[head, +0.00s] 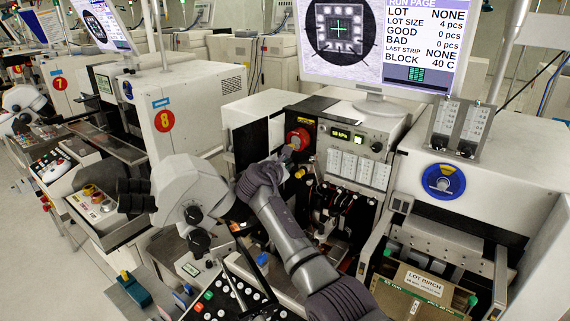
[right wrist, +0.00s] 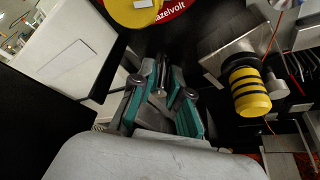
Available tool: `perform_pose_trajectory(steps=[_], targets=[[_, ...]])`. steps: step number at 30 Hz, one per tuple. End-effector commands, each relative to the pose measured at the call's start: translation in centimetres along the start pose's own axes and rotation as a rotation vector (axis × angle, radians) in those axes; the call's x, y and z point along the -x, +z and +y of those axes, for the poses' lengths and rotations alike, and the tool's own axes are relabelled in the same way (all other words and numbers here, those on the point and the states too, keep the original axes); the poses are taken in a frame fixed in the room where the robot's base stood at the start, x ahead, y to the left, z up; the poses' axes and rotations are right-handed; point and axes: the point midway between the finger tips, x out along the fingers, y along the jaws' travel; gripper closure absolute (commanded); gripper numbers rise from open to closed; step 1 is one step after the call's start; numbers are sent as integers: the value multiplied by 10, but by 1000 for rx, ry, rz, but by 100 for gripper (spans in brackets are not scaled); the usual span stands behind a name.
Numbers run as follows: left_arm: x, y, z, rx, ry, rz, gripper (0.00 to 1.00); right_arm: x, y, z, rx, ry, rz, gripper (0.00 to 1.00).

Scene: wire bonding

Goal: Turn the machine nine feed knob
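The machine in front of me has a red round fitting (head: 298,140) on its front, beside a small pressure display. My right gripper (head: 286,153) is at this fitting's lower left in the head view; contact cannot be made out. In the right wrist view, the gripper's teal-and-grey fingers (right wrist: 164,76) are close together, and whether they are shut is unclear. A yellow disc (right wrist: 140,10) on a red plate lies beyond them at the top. A black-and-yellow striped knob (right wrist: 249,92) is to their right, apart from them. I cannot tell which one is the feed knob. My left gripper is not in view.
A microscope head (head: 185,190) and a button panel (head: 235,298) stand left of my right arm. A monitor (head: 380,45) is above. A box labelled lot birch (head: 423,283) sits at the right. Machine eight (head: 185,100) stands to the left.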

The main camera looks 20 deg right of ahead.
Motion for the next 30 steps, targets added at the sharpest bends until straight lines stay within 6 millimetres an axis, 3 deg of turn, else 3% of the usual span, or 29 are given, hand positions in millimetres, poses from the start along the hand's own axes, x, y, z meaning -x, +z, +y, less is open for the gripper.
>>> perform_pose_trajectory(steps=[14, 30], targets=[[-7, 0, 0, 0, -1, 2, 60, 0, -2, -2, -48, 19, 0, 100], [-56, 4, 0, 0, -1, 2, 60, -1, -4, -4, -376, 155, -1, 100]])
